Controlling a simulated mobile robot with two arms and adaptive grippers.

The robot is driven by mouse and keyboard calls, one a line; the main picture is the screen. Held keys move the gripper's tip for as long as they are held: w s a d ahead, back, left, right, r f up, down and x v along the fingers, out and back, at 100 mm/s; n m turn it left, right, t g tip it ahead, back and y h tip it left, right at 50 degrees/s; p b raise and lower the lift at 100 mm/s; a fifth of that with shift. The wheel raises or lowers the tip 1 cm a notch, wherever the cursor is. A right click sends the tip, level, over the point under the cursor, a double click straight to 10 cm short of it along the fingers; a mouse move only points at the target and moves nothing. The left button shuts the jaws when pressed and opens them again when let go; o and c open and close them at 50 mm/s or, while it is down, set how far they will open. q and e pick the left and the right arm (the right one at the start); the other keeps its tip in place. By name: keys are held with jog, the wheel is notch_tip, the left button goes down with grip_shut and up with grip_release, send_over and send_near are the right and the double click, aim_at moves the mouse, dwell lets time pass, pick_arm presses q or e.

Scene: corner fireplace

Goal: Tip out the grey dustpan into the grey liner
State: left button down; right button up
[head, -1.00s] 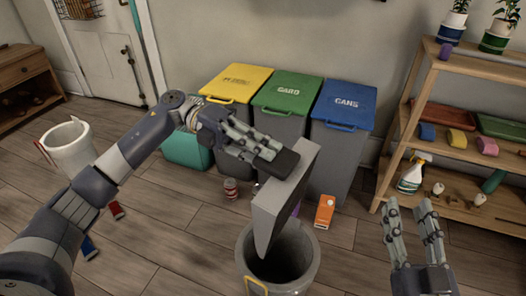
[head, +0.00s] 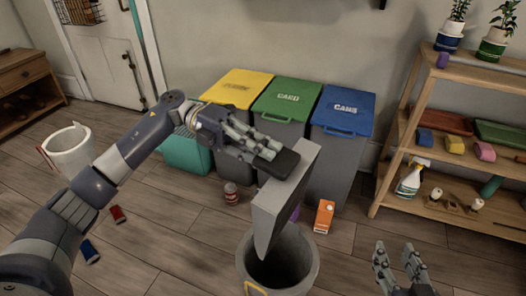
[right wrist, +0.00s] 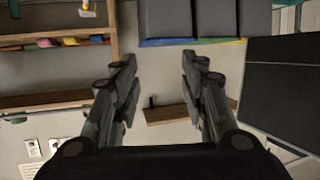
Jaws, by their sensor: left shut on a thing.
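The grey dustpan (head: 280,205) is in my left gripper (head: 268,148), which is shut on its dark handle. The pan is tipped steeply, its lower edge hanging over the mouth of a round grey bin, the grey liner (head: 308,277). The liner's inside looks dark, and I see no contents. The pan hides part of the rim and of a small purple thing (head: 295,214) behind it. My right gripper (head: 397,250) is open and empty at the bottom, right of the liner. Its spread fingers also show in the right wrist view (right wrist: 158,65).
Yellow (head: 238,87), green (head: 287,97) and blue (head: 344,108) lidded bins stand behind. An orange carton (head: 324,217) and a red-and-white can (head: 231,193) are on the floor. A wooden shelf (head: 440,205) is at right; a white bucket (head: 70,152) and loose cans are at left.

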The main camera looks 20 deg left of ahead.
pick_arm(q)
jog(key=shift+r+p, duration=0.4)
jog(key=shift+r, duration=0.3)
jog(key=shift+r+p, duration=0.4)
jog(key=shift+r, duration=0.1)
jog(key=shift+r+p, duration=0.45)
jog(key=shift+r, duration=0.15)
jog(key=shift+r+p, duration=0.35)
jog(key=shift+r, duration=0.15)
pick_arm(e)
jog(key=s+d+f+g+h, duration=0.2)
jog(key=s+d+f+g, duration=0.3)
jog(key=s, duration=0.8)
jog(key=shift+f+m+g, duration=0.3)
jog(key=shift+f+g, duration=1.6)
jog(key=shift+f, duration=0.9)
